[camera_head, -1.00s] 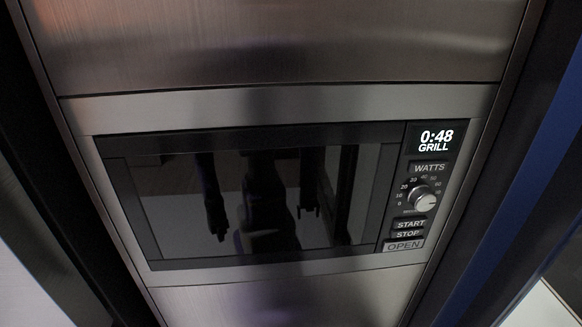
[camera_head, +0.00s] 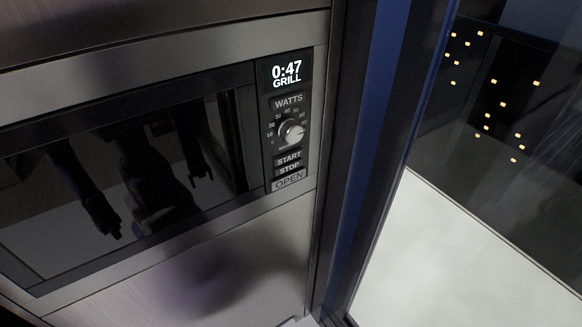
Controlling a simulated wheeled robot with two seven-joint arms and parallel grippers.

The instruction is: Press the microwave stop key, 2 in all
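The built-in microwave (camera_head: 150,95) fills the left of the head view, its dark glass door shut. Its control panel stands at the door's right side. The display (camera_head: 286,72) reads 0:47 GRILL. Below it are the WATTS label, a round silver knob (camera_head: 292,133), the START key (camera_head: 289,158), the STOP key (camera_head: 289,169) and the OPEN key (camera_head: 289,181). The STOP key lies between START and OPEN, with nothing touching it. Neither gripper is directly in view; only dark reflections of my body and arms show in the door glass, and finger states cannot be read there.
A dark frame with a blue vertical strip (camera_head: 385,120) stands right of the microwave. Beyond it is a window (camera_head: 500,60) with small yellow lights outside and a pale surface (camera_head: 450,260) below. A brushed metal panel (camera_head: 200,265) lies under the microwave.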

